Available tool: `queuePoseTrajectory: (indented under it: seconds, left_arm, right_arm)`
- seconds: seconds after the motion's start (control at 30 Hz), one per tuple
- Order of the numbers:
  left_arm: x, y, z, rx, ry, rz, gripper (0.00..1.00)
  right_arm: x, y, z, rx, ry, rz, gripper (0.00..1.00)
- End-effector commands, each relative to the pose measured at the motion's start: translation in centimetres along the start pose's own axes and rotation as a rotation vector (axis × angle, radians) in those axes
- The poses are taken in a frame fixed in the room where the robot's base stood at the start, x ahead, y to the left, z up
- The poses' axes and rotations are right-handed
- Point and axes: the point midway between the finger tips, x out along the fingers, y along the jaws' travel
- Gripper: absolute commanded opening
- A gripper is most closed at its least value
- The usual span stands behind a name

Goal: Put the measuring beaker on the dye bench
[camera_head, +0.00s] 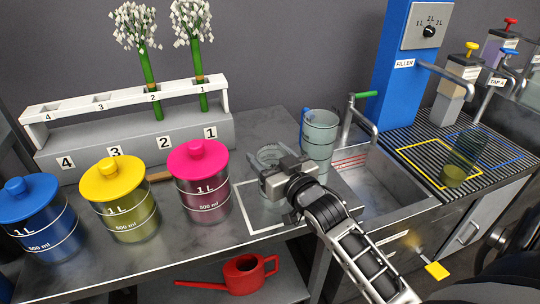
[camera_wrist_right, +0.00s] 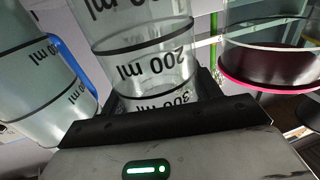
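The measuring beaker (camera_head: 268,153) is clear glass with black ml marks. It stands upright over the grey dye bench (camera_head: 262,128), by a white square outline, partly hidden behind my right gripper. In the right wrist view the beaker (camera_wrist_right: 150,55) appears upside down between the dark fingers. My right gripper (camera_head: 279,172) looks closed on its sides, near the 300 ml mark. I cannot tell whether its base touches the bench. My left gripper is not in view.
A clear jug (camera_head: 319,135) stands just right of the beaker, beside the sink (camera_head: 385,185). Pink (camera_head: 203,185), yellow (camera_head: 120,205) and blue (camera_head: 38,220) lidded dye jars stand left. A red watering can (camera_head: 243,278) sits below.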

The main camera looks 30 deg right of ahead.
Motion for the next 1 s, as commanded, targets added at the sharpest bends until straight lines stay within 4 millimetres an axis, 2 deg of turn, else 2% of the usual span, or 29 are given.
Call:
queuePoseTrajectory:
  seconds: [0.03, 0.07, 0.1, 0.47, 0.57, 0.9, 1.0]
  left_arm:
    - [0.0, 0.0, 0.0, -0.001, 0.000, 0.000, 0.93]
    - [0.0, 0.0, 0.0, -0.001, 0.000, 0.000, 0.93]
    - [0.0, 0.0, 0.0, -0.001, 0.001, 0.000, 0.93]
    - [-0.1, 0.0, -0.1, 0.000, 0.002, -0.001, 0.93]
    - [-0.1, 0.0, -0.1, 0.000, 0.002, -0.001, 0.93]
    - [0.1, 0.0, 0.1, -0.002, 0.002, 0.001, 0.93]
    - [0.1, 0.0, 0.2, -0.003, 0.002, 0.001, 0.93]
  right_arm:
    - [0.0, 0.0, 0.1, 0.000, -0.001, 0.000, 0.73]
    - [0.0, 0.0, 0.1, 0.000, -0.001, 0.000, 0.82]
    - [0.0, 0.0, 0.1, 0.000, -0.001, 0.000, 0.84]
    - [-0.5, 0.0, -0.1, 0.000, -0.003, 0.000, 0.84]
    - [-1.9, 0.0, 0.0, 0.001, -0.004, 0.000, 0.84]
    - [-9.1, 0.0, -0.1, 0.000, -0.006, 0.001, 0.84]
    - [-10.6, 0.0, -0.1, 0.001, -0.004, 0.001, 0.84]
